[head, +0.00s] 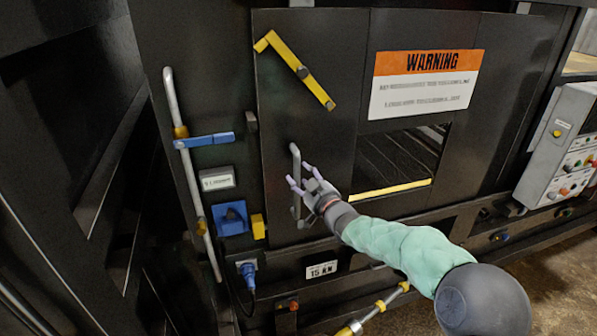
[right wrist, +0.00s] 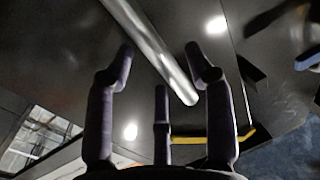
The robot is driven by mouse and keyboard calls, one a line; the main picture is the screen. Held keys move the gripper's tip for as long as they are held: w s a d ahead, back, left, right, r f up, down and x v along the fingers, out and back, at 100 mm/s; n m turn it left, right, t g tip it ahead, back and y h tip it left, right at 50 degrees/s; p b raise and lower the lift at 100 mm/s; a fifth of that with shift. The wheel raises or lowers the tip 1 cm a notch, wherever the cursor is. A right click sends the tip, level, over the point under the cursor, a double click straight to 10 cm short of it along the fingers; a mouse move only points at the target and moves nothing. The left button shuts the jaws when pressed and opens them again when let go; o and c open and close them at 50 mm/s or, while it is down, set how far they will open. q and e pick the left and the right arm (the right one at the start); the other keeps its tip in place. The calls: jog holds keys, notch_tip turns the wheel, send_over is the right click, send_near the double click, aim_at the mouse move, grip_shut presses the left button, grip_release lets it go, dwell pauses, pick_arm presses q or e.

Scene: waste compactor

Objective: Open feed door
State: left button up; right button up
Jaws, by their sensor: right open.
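The feed door (head: 305,115) is a dark panel on the front of the compactor, and it looks closed. Its grey vertical bar handle (head: 295,155) is on the lower part of the panel. My right gripper (head: 298,181) is at the handle, with its fingers spread open. In the right wrist view the handle (right wrist: 150,50) runs diagonally between the open fingers (right wrist: 160,62). I cannot tell whether any finger touches it. A yellow latch bar (head: 295,70) slants across the upper part of the door. My left gripper is not in view.
A grey vertical rod (head: 190,165) with a blue lever (head: 205,141) stands left of the door. A blue box (head: 231,218) is below. A warning sign (head: 423,84) sits above a window opening (head: 400,158) at right. A control box (head: 562,150) is at far right.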

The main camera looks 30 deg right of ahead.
jog(key=shift+w, duration=1.2)
grip_shut()
